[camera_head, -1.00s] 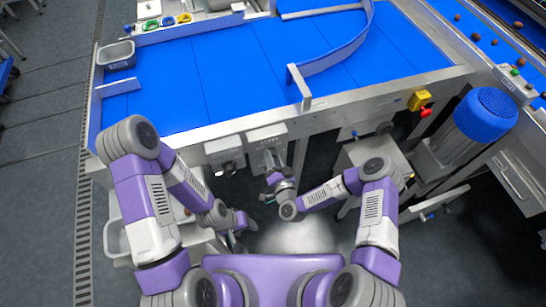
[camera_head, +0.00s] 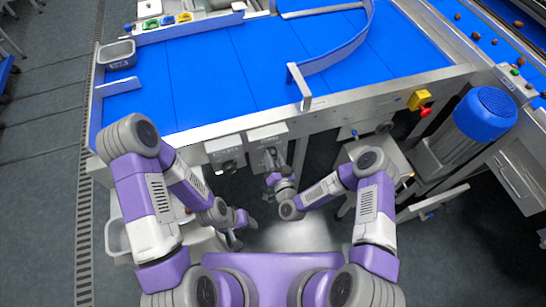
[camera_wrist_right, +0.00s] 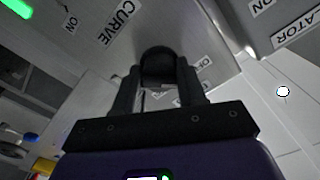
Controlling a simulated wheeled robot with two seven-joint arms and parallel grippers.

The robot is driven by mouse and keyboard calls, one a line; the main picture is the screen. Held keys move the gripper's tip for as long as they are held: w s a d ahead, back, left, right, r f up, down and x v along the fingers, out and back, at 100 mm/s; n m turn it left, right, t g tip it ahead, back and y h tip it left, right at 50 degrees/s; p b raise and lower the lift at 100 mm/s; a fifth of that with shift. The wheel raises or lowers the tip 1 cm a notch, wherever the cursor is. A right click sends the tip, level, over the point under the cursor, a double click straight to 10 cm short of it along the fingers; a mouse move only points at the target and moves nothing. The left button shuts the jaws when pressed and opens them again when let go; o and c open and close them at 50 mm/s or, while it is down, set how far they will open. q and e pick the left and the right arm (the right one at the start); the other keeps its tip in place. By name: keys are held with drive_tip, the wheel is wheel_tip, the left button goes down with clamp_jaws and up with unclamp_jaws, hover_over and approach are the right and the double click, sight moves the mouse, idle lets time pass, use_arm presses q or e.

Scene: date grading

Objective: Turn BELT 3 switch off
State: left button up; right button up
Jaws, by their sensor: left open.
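In the right wrist view a black switch knob (camera_wrist_right: 158,64) sits on a grey box face with a label reading CURVE (camera_wrist_right: 117,22) and ON and OFF labels beside it. I read no BELT 3 label. My right gripper (camera_wrist_right: 158,82) has a finger on each side of the knob, seemingly touching it. In the head view my right gripper (camera_head: 271,168) is at the front of the right-hand switch box (camera_head: 267,133) under the belt edge; the knob is too small to make out there. My left gripper (camera_head: 234,242) hangs low on the left, open and apart from the boxes.
A second switch box (camera_head: 224,146) stands just left. A neighbouring panel (camera_wrist_right: 285,25) in the wrist view bears a partly cut-off label ending in ATOR. A yellow and red emergency stop (camera_head: 420,101) and a blue motor (camera_head: 486,113) are to the right. The blue belt (camera_head: 215,75) lies above.

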drive_tip(key=o, duration=0.4)
drive_tip(key=v, duration=0.7)
drive_tip(key=shift+s+p, duration=0.25)
drive_tip(key=shift+p, duration=0.1)
drive_tip(key=s+d+f+n+g, duration=0.2)
drive_tip(key=s+f+n+g, duration=0.15)
drive_tip(key=f+g, duration=0.4)
drive_tip(key=s+d+m+g, duration=0.1)
drive_tip(key=s+g, duration=0.2)
drive_tip(key=s, duration=0.1)
drive_tip(key=s+d+r+m+g+h, duration=0.1)
drive_tip(key=s+d+g, duration=0.1)
drive_tip(key=s+g, duration=0.1)
drive_tip(key=s+d+m+g, duration=0.1)
drive_tip(key=s+d+g, duration=0.1)
drive_tip(key=s, duration=0.3)
drive_tip(key=shift+s+d+r+g, duration=0.2)
drive_tip(key=shift+s+r+g, duration=0.05)
drive_tip(key=shift+g, duration=0.4)
